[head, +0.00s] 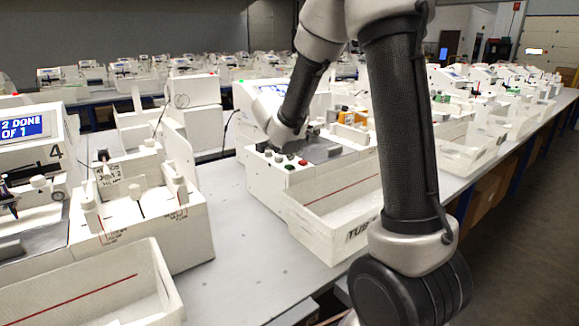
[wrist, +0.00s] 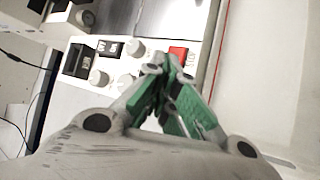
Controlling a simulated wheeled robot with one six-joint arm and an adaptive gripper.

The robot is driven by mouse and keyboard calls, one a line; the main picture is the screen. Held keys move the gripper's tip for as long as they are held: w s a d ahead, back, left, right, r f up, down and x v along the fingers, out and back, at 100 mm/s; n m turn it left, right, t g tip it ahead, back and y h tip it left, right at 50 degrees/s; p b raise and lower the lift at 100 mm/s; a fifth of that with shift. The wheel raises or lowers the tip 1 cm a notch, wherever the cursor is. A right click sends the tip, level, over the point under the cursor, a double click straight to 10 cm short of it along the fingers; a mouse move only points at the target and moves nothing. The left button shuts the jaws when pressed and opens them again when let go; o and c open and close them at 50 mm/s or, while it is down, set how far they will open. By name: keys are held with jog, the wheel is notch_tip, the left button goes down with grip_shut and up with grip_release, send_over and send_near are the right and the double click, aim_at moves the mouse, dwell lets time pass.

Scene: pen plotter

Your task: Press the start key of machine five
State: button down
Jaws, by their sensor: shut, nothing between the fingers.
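The machine (head: 262,180) under my arm stands right of the one marked 4; its own number is hidden behind my arm. Its front panel has a green key (head: 290,167) and a red key (head: 302,161). In the wrist view the red key (wrist: 178,53) shows just beyond my fingertips, beside a printed label I cannot read surely. My gripper (wrist: 158,72) is shut and empty, with its green fingers together over the panel. The fingers cover part of the panel, and I cannot make out the green key there. Whether the tips touch the panel I cannot tell.
White knobs (wrist: 135,48) and black switches (wrist: 77,60) sit close to the fingers. An open white tray (head: 335,205) adjoins the machine's front. Machine four (head: 40,150) stands left, with bare grey table (head: 235,235) between. More machines line the bench to the right.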

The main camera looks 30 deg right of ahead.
aim_at(292, 165)
jog(key=shift+r, duration=2.5)
jog(key=s+d+f+m+g, duration=0.1)
jog(key=s+d+m+g, duration=0.15)
jog(key=s+m, duration=0.5)
jog(key=s+d+f+m+g, duration=0.1)
jog(key=s+d+m+g, duration=0.2)
jog(key=s, duration=0.7)
jog(key=s+a+r+m+t+y, duration=0.1)
jog(key=s+a+r+m+y, duration=0.1)
jog(key=s, duration=0.6)
jog(key=s+a+r+m+t+y, duration=0.2)
jog(key=s+a+r+m+y, duration=0.1)
jog(key=s, duration=0.6)
jog(key=shift+a+r+m+y, duration=0.15)
jog(key=shift+a+m+y, duration=0.45)
jog(key=shift+a+m, duration=0.85)
